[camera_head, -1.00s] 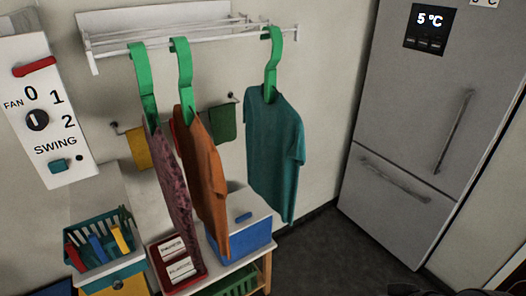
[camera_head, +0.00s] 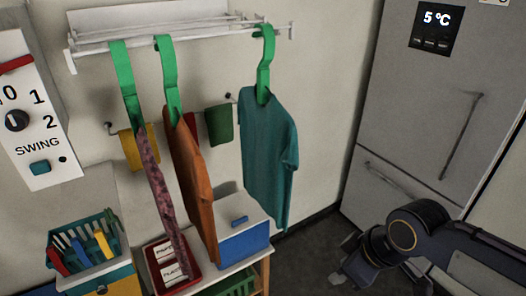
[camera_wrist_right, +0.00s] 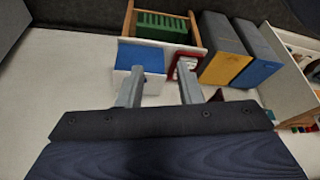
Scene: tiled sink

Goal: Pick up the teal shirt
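The teal shirt (camera_head: 268,160) hangs on a green hanger (camera_head: 264,65) at the right end of the white wall rack (camera_head: 190,38). My right gripper (camera_head: 345,268) is at the lower right, below and to the right of the shirt, apart from it. In the right wrist view its two fingers (camera_wrist_right: 160,88) stand apart with nothing between them, and the shirt does not show there. My left gripper is in neither view now.
An orange shirt (camera_head: 192,178) and a patterned pink garment (camera_head: 160,190) hang left of the teal shirt. Below stand a blue-and-white box (camera_head: 243,240) and a red tray (camera_head: 160,285). The fridge (camera_head: 415,110) is at the right. Dark floor lies between.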

